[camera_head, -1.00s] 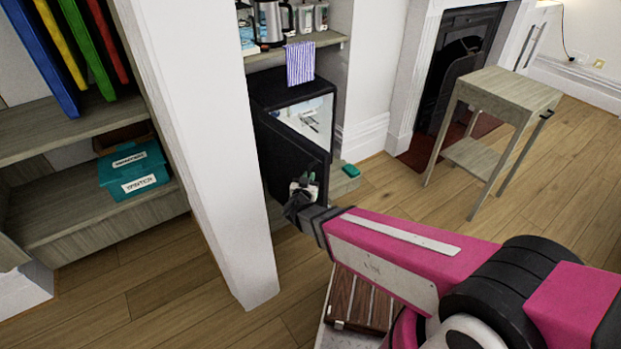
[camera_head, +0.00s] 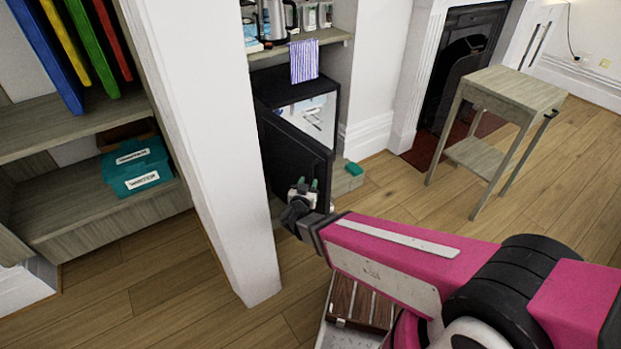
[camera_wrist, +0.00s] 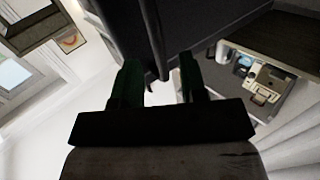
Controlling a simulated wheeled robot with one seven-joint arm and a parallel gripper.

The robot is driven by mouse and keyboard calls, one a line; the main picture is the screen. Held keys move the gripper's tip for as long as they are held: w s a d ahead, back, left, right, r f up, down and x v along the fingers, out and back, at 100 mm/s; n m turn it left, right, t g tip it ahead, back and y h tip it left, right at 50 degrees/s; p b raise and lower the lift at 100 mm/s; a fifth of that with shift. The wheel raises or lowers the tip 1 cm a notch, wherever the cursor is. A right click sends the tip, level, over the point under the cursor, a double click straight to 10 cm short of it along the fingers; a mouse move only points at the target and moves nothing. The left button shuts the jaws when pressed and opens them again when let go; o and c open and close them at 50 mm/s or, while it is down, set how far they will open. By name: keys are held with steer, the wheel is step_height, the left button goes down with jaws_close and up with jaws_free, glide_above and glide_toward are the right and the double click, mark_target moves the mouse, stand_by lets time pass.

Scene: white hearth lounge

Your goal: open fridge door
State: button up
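The small black fridge (camera_head: 327,92) sits in a niche below a shelf. Its dark door (camera_head: 290,146) stands partly open, and the white interior (camera_head: 316,121) with some contents shows behind it. My gripper (camera_head: 304,186) is at the lower right part of the door's outer face, near its free edge. In the wrist view my gripper (camera_wrist: 163,85) has two green fingers held apart, with the dark door edge (camera_wrist: 158,45) in front of and between them. No firm hold on the door can be made out.
A white pillar (camera_head: 215,150) stands close left of the fridge. A striped cloth (camera_head: 304,61) hangs from the shelf above. A small green item (camera_head: 353,169) lies right of the door. A wooden side table (camera_head: 512,95) stands at right, with open floor around it.

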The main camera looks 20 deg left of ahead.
steer(key=s, duration=0.6)
